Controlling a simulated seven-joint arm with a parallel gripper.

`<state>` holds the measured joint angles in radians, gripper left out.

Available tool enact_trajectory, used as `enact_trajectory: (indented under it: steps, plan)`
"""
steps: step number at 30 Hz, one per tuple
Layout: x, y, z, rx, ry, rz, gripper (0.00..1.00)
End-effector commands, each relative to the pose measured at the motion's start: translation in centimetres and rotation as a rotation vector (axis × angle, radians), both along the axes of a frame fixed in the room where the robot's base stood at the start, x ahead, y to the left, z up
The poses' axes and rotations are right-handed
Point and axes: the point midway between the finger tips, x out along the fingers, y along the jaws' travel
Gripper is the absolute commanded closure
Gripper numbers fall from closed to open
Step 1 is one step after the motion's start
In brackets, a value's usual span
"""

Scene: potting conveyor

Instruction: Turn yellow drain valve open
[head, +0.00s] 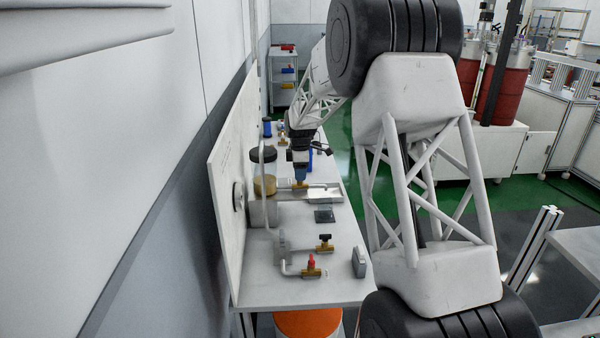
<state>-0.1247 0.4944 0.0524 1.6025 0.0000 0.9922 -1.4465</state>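My gripper (299,174) points down over the middle of the bench, beside a clear vessel with amber contents (265,187). It is small and dark here, and I cannot tell whether its fingers are open or shut. A brass-coloured fitting (300,185) on a pipe shows right at the fingertips; whether they touch it is unclear. No yellow handle can be made out; my gripper may hide it. Closer on the bench are a brass valve with a red handle (311,268) and a brass valve with a black handle (325,243).
The bench (290,291) has an upright panel (226,185) along its left side. A shallow tray (324,193), a small dark square (324,214) and a grey block (359,262) lie to the right. An orange bucket (308,324) stands below the near end.

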Motion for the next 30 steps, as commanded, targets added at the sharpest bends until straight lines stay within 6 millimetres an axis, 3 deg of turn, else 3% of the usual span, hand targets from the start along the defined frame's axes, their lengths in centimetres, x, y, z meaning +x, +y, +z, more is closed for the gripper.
enact_trajectory:
  steps: [14, 30]
  plan:
    - [-0.03, -0.02, 0.05, 0.000, 0.000, -0.064, 0.80]
    - [-0.02, -0.07, 0.03, 0.000, 0.000, -0.469, 0.80]
